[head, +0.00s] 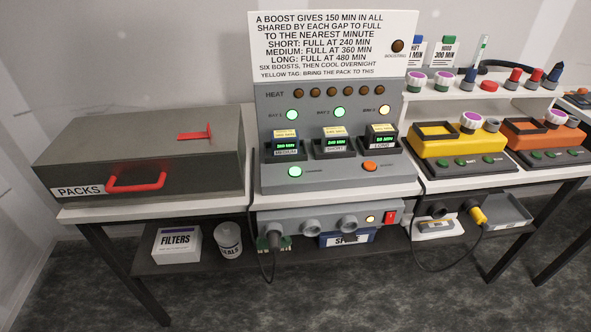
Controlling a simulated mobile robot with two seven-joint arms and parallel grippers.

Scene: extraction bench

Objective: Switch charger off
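The grey charger (268,150) stands on the middle bench below a printed sign. Its three bays hold battery packs labelled MEDIUM (286,142), SHORT (335,140) and LONG (382,136), with lit green displays. Two bay lamps glow green and the third glows pale amber. On its base a green button (295,171) and an orange button (370,166) are lit. Below the bench top, a grey unit (300,221) carries a lit amber lamp (370,218) and a red rocker switch (390,217); the rocker's position is too small to tell. Neither gripper is in view.
A closed dark PACKS case (150,150) with a red handle sits left. Yellow (460,141) and orange (543,131) devices stand right. The lower shelf holds a FILTERS box (177,245), a white tub (228,240) and a blue SPARE box (345,239). Cables hang below the bench.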

